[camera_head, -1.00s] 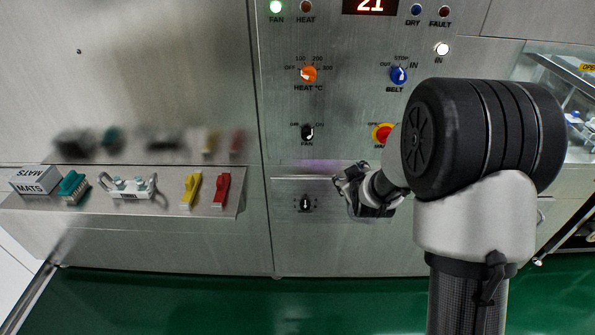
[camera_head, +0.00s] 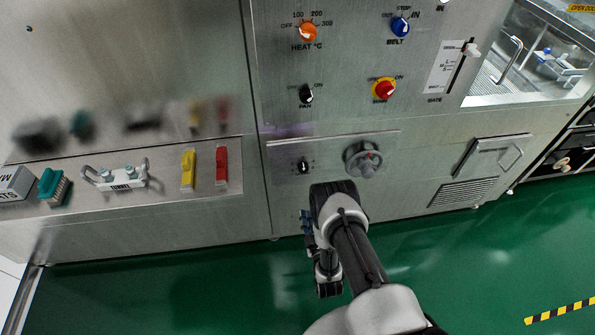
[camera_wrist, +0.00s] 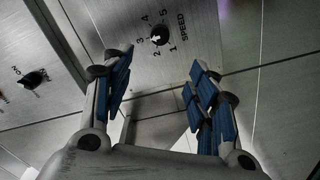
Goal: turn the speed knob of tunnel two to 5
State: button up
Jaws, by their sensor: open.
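The speed knob (camera_wrist: 159,36) is a small black knob with a white mark. It sits on a metal panel with the word SPEED and the numbers 1 to 5 around it. Its white mark seems to lie toward the 3 side, but is too small to be sure. In the head view a small black knob (camera_head: 303,167) on the lower panel appears to be the same one. My gripper (camera_wrist: 162,75) is open and empty, its blue-padded fingers spread below the knob in the picture, apart from it. In the head view my gripper (camera_head: 306,226) hangs below the lower panel.
Another black knob (camera_wrist: 35,80) marked ON is at the left of the wrist view. A round grey handle (camera_head: 363,159) is right of the small knob. The green floor (camera_head: 200,285) is clear.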

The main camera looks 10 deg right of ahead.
aim_at(304, 170)
jog(key=w+b, duration=0.5)
jog(key=w, duration=1.2)
jog(key=shift+b, duration=0.35)
jog(key=c, duration=1.1)
